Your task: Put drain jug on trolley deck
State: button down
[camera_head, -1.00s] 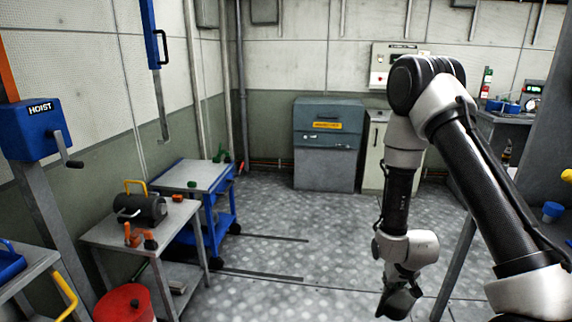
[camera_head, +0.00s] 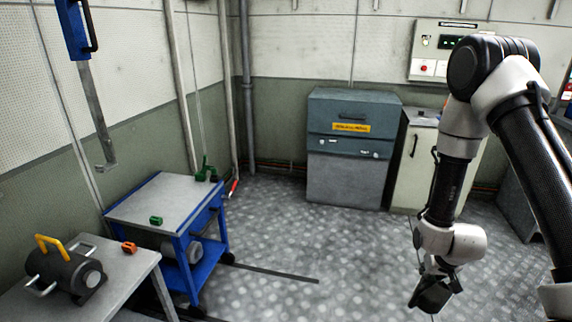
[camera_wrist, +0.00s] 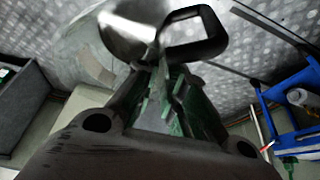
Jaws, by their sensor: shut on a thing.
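The drain jug shows in the wrist view as a pale, shiny vessel (camera_wrist: 130,30) with a black loop handle (camera_wrist: 197,35), in front of my fingers. My gripper (camera_wrist: 165,85) is shut on the jug; the exact grip is hard to make out. In the head view my gripper (camera_head: 432,295) hangs low at the right, over the floor, and the jug cannot be made out there. The blue trolley with a grey deck (camera_head: 170,198) stands at the left, well apart from my gripper. Part of its blue frame shows at the right of the wrist view (camera_wrist: 285,92).
A grey bench (camera_head: 128,272) with a dark cylindrical unit (camera_head: 65,275) stands in front-left. A grey cabinet (camera_head: 350,175) stands at the back. Floor between is open.

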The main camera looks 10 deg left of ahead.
aim_at(176, 192)
jog(key=i+u, duration=0.15)
jog(key=i, duration=0.45)
jog(key=i+l+u, duration=0.15)
jog(key=i, duration=0.45)
jog(key=i+l+u, duration=0.1)
jog(key=i, duration=0.45)
jog(key=i+l+u, duration=0.2)
jog(key=i+u, duration=0.2)
jog(key=i+l+u, duration=0.65)
jog(key=u, duration=0.15)
jog(key=i+l+u, duration=0.2)
jog(key=l+u, duration=0.2)
jog(key=l, duration=0.2)
jog(key=i+l+u, duration=0.15)
jog(key=l+u, duration=0.25)
jog(key=l, duration=0.1)
